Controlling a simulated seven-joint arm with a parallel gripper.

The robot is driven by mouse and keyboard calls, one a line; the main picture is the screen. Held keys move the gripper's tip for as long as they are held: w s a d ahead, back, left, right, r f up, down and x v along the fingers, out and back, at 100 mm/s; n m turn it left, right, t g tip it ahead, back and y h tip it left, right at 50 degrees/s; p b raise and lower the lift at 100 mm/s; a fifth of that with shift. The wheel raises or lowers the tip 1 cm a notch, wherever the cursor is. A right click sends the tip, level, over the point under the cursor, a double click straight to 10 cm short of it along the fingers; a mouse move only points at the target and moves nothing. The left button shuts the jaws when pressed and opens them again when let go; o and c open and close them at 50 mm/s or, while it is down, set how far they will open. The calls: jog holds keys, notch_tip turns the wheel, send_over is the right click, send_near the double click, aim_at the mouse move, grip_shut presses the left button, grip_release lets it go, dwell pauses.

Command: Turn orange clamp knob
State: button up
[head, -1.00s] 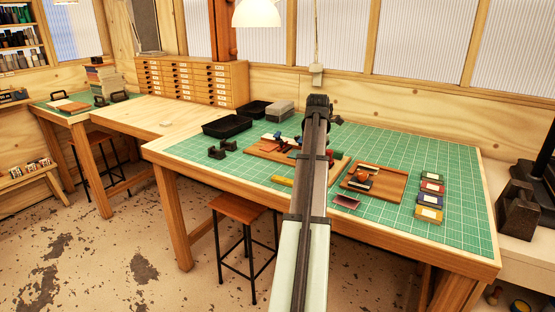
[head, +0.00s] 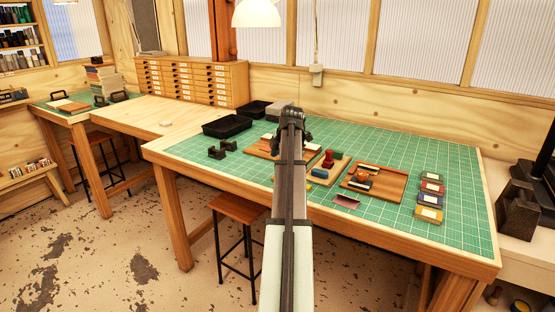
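My arm reaches away from the camera over the green-matted table, and my gripper (head: 293,122) is at its far end. Right of the arm, a red piece (head: 328,158) stands by a blue block (head: 319,173). A small orange-brown item (head: 363,178) lies in a wooden tray (head: 388,180); it is too small to identify.
Several coloured tins (head: 431,187) stand at the mat's right. Black trays (head: 227,127) and a grey box (head: 278,110) are at the back left. Dark blocks (head: 223,149) stand near the left edge. The front right of the mat (head: 400,228) is clear.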

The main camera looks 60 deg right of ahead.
jog(key=shift+w, duration=0.15)
dwell(0.4)
jog(key=s+d+r+m+h, duration=0.15)
jog(key=s+d, duration=0.35)
jog(key=s, duration=0.5)
jog(key=s+d+r+m, duration=0.2)
jog(key=s+d, duration=0.2)
jog(key=s, duration=0.7)
jog(key=m, duration=0.3)
send_near(363, 173)
notch_tip(363, 173, up, 4)
jog(key=s+d, duration=0.3)
jog(key=w+a+m+y, duration=0.1)
jog(key=a+m+y, duration=0.15)
jog(key=m, duration=0.65)
jog(key=shift+n+h, duration=0.25)
jog(key=shift+h, duration=0.15)
jog(key=x, duration=1.2)
jog(key=shift+w+f, duration=0.3)
jog(key=shift+w, duration=0.1)
jog(key=shift+c, duration=0.4)
